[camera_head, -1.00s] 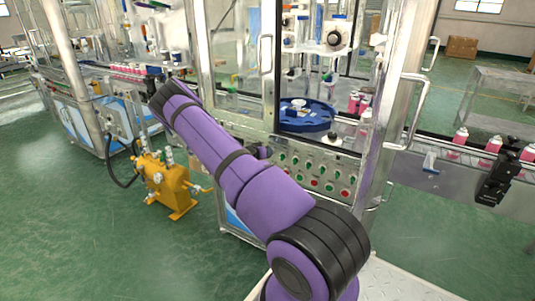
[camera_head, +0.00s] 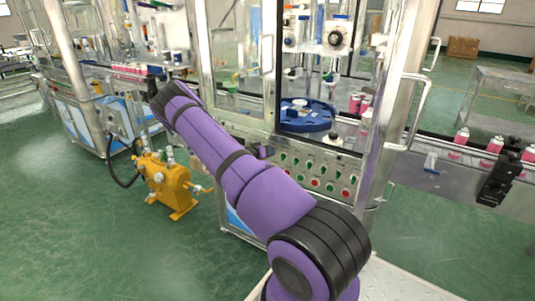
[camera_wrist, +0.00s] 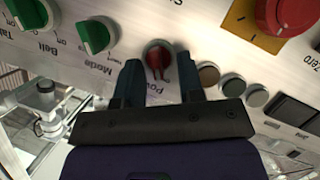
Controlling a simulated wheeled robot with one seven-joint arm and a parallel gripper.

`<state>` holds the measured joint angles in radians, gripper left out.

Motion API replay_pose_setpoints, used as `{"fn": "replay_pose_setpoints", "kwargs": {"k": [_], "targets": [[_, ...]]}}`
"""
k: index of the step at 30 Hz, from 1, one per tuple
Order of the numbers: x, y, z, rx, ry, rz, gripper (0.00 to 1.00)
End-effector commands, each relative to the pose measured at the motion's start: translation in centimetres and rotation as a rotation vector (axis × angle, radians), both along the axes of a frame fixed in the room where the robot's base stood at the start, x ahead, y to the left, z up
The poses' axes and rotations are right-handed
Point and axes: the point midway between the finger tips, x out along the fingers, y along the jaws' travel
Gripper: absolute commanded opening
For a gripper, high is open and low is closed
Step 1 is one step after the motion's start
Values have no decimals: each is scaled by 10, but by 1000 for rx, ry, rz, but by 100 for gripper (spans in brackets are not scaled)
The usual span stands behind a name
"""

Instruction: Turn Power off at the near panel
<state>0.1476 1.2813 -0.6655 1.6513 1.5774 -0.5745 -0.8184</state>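In the wrist view a control panel (camera_wrist: 110,12) appears upside down. The red Power knob (camera_wrist: 158,56) sits on it, its grip ridge roughly upright in the picture. Its label is partly hidden by a finger. My gripper (camera_wrist: 158,68) is open, with one dark finger on each side of the knob. Gaps show between the knob and both fingers; how deep the fingertips reach is hard to tell. In the head view a panel with red and green knobs (camera_head: 318,180) shows beside my purple arm, which hides my gripper there.
Green Mode (camera_wrist: 94,36) and Belt (camera_wrist: 28,12) knobs lie left of the Power knob. Round buttons (camera_wrist: 232,86) and a large red button on a yellow plate (camera_wrist: 288,14) lie right. An orange pump (camera_head: 168,185) stands on the floor; a door handle (camera_head: 412,110) juts out at right.

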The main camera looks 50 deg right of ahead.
Motion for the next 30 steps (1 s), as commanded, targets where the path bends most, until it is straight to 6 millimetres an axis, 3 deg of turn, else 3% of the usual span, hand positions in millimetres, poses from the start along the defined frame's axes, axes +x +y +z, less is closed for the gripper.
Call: {"fn": "replay_pose_setpoints", "kwargs": {"k": [11, 24, 30], "targets": [[2, 11, 5, 0, -2, 0, 35], [11, 83, 29, 0, -1, 0, 35], [12, 99, 35, 0, -1, 0, 35]]}}
